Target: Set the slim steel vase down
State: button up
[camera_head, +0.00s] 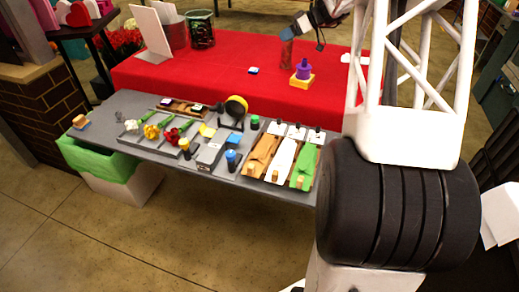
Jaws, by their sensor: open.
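The slim steel vase (286,52) appears as a narrow, reflective upright shape on the red-covered table (225,75), towards its back right. It picks up the red of the cloth. My gripper (291,33) is at the vase's upper part, reaching in from the right, with its jaws open. The fingers hide the vase's top, and I cannot tell whether they touch it. The vase's base seems to be on the cloth, but it is too small to be sure.
A dark green container (201,30) and white cards (149,32) stand at the back left. A grey bench (135,110) in front holds flowers, tools and wraps.

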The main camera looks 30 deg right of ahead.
jog(key=s+a+r+m+g+h, duration=0.2)
jog(key=s+a+r, duration=0.1)
jog(key=s+a, duration=0.85)
jog(key=s+a+r+m+g+h, duration=0.1)
jog(key=s+a+r+g+h, duration=0.15)
jog(key=s+a, duration=0.9)
jog(key=s+a+f+m+h, duration=0.1)
jog(key=s+a, duration=0.3)
jog(key=s, duration=0.4)
jog(key=s+a+f+m+h, duration=0.2)
jog(key=s+a, duration=0.2)
jog(key=s, duration=0.5)
jog(key=s+a+f+m+h, duration=0.1)
jog(key=s+a+f, duration=0.1)
jog(key=s+a, duration=0.3)
jog(key=shift+s+f+m+t, duration=0.15)
jog(key=shift+s+m+t, duration=0.2)
jog(key=shift+s, duration=1.85)
jog(key=shift+a+h, duration=0.1)
jog(key=shift+h, duration=0.15)
